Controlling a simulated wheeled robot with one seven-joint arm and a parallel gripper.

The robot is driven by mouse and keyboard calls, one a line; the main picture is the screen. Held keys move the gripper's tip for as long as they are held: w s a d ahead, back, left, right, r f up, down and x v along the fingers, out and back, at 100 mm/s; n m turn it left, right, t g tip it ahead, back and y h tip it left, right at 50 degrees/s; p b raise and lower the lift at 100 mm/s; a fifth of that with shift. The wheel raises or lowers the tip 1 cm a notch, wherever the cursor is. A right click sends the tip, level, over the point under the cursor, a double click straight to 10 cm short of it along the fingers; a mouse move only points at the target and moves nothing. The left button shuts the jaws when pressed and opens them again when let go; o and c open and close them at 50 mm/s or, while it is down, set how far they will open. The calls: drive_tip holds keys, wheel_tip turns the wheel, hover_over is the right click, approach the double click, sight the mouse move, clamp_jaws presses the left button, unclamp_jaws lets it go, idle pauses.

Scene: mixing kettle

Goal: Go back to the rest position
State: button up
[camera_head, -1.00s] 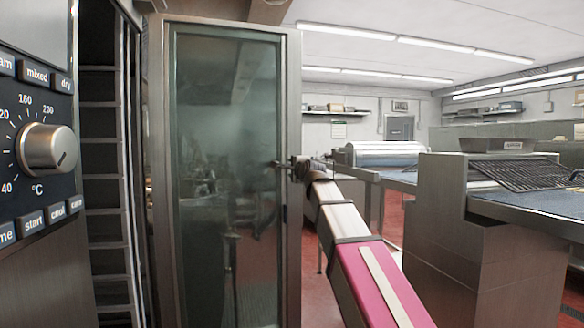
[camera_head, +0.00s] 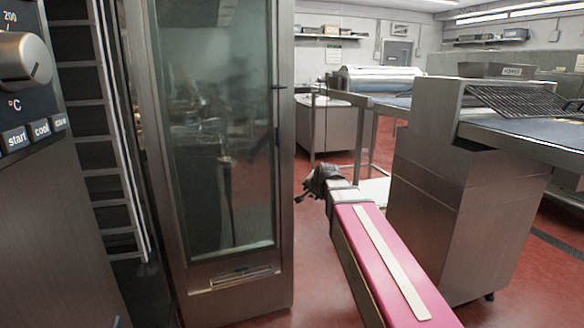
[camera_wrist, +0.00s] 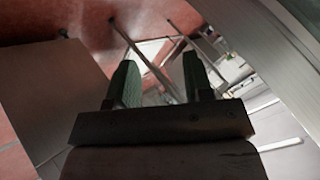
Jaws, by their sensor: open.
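My gripper (camera_wrist: 160,80) shows in the wrist view with its two green fingers apart and nothing between them. In the head view my gripper (camera_head: 308,190) is a small dark shape at the far end of my pink and metal arm. It is in open air above the red floor, just right of the glass-door cabinet (camera_head: 210,130). It looks close to the cabinet's edge but apart from the door handle (camera_head: 277,88). Its fingers are too small to make out in that view.
An oven panel with a knob (camera_head: 24,60) and a ladder-like rack (camera_head: 92,130) stand at the left. A metal-sided machine (camera_head: 450,170) with a wire grid (camera_head: 515,101) stands at the right. A table (camera_head: 335,125) is behind.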

drive_tip(key=s+d+f+n+g+h, duration=0.1)
drive_tip(key=s+d+f+n+g, duration=0.2)
drive_tip(key=s+f, duration=0.8)
drive_tip(key=s+d+f+n+g+h, duration=0.1)
drive_tip(key=s+d+f+n+g, duration=0.2)
drive_tip(key=s+d+f+g, duration=0.2)
drive_tip(key=s+d+f, duration=0.3)
drive_tip(key=s+f, duration=0.3)
drive_tip(key=f, duration=0.4)
drive_tip(key=shift+s+f+n+g+h, duration=0.25)
drive_tip(key=shift+s+n+g+h, duration=0.05)
drive_tip(key=shift+s+n+g, duration=0.1)
